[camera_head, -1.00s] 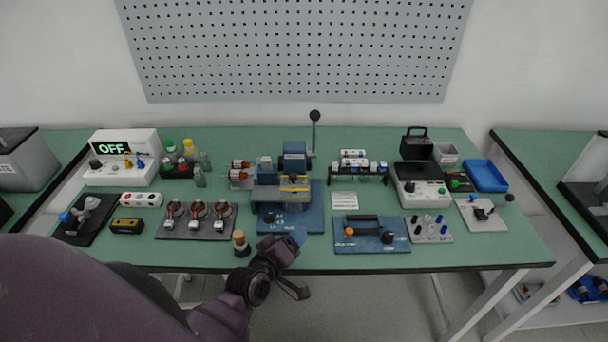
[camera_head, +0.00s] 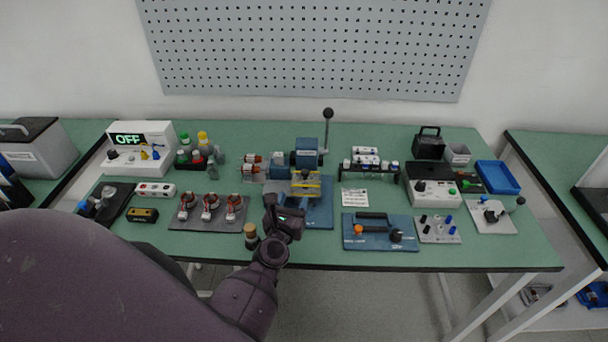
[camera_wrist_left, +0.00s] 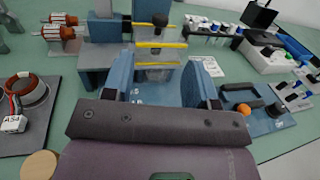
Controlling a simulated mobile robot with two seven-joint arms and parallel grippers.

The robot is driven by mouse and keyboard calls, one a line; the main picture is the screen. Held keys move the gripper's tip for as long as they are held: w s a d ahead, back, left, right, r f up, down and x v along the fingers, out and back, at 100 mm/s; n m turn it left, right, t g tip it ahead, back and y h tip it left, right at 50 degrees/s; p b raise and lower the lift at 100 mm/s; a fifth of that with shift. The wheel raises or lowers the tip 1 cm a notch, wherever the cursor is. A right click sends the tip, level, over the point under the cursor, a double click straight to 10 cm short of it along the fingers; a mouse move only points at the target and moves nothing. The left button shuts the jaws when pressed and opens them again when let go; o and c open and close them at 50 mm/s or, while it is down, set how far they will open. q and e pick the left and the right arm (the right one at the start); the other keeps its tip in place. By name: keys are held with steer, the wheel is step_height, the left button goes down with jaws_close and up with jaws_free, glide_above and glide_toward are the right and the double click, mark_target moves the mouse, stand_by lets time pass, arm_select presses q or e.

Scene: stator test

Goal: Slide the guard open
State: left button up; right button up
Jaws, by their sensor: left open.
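A blue bench machine with a tall black-knobbed lever (camera_head: 328,114) stands mid-table on a blue base (camera_head: 320,214). Its guard (camera_head: 306,185) has yellow bars and faces the table's front. The guard's yellow bars (camera_wrist_left: 160,44) also show in the left wrist view, with a dark round knob near them. My left gripper (camera_head: 286,207) is over the front left of the machine base, just short of the guard. Its two blue fingers (camera_wrist_left: 163,85) are apart, with nothing held between them; contact with the guard cannot be told. My right gripper is out of view.
A board with copper-wound stators (camera_head: 208,212) lies left of the gripper, with a wooden-topped peg (camera_head: 251,235) close by. A blue plate with a black handle (camera_head: 379,232) lies to the right. A tube rack (camera_head: 368,172) stands right of the machine.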

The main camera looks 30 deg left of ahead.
mark_target(303, 176)
arm_select(q)
steer(key=x, duration=1)
steer(key=shift+w+a+b, duration=0.15)
steer(key=shift+w+b, duration=0.15)
steer(key=shift+c, duration=0.4)
jaws_close()
